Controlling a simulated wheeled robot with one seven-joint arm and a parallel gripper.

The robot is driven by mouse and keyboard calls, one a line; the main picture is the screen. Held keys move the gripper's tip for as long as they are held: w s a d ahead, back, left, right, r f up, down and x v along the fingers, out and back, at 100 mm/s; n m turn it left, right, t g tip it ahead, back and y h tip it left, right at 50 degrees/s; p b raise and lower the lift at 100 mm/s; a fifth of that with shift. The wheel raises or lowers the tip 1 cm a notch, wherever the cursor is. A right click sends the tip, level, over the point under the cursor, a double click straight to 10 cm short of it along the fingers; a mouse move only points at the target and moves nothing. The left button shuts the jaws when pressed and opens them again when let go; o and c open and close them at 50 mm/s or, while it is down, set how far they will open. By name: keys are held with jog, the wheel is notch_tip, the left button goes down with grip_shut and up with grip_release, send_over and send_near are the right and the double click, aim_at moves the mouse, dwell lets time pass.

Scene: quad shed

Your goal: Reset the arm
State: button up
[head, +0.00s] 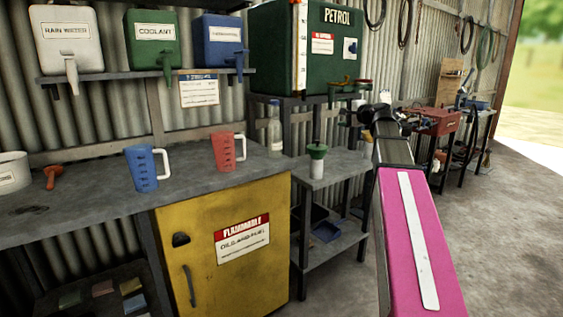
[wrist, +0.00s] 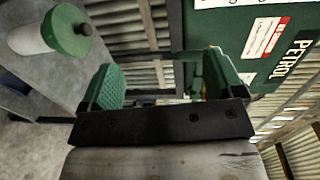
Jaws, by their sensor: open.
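My gripper (wrist: 165,82) shows in the wrist view with its two green fingers spread wide and nothing between them. Behind the fingers are a corrugated wall and part of the green petrol tank (wrist: 240,45). In the head view my pink arm reaches away from the lower right, and its dark wrist end is in front of the stand under the petrol tank (head: 270,45). My fingers are hard to make out there. A white container with a green top (head: 317,160) stands on the low grey shelf unit, left of my arm; it also shows at the wrist view's upper left (wrist: 65,35).
A blue jug (head: 142,170) and a red jug (head: 223,152) stand on the grey bench (head: 95,205) above a yellow cabinet (head: 225,260). Dispensers line the wall shelf (head: 100,77). A red machine (head: 437,120) stands at the back right. The concrete floor (head: 520,230) at right is clear.

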jog(key=s+a+f+n+g+h, duration=0.1)
jog(key=s+a+f+n+g, duration=0.15)
jog(key=f, duration=0.85)
jog(key=s+a+f+n+g+h, duration=0.15)
jog(key=s+f, duration=0.25)
jog(key=f, duration=0.7)
jog(key=s+a+f+n+g+h, duration=0.1)
jog(key=s+a+f+g+h, duration=0.2)
jog(key=f, duration=0.9)
jog(key=s+d+f+n+g+h, duration=0.1)
jog(key=s+f+n+g+h, duration=0.3)
jog(key=s+f, duration=1.6)
jog(key=n+g, duration=0.1)
jog(key=g, duration=0.1)
jog(key=shift+s+d+f+g, duration=0.2)
jog(key=shift+d+f+g, duration=0.1)
jog(key=shift+g, duration=0.1)
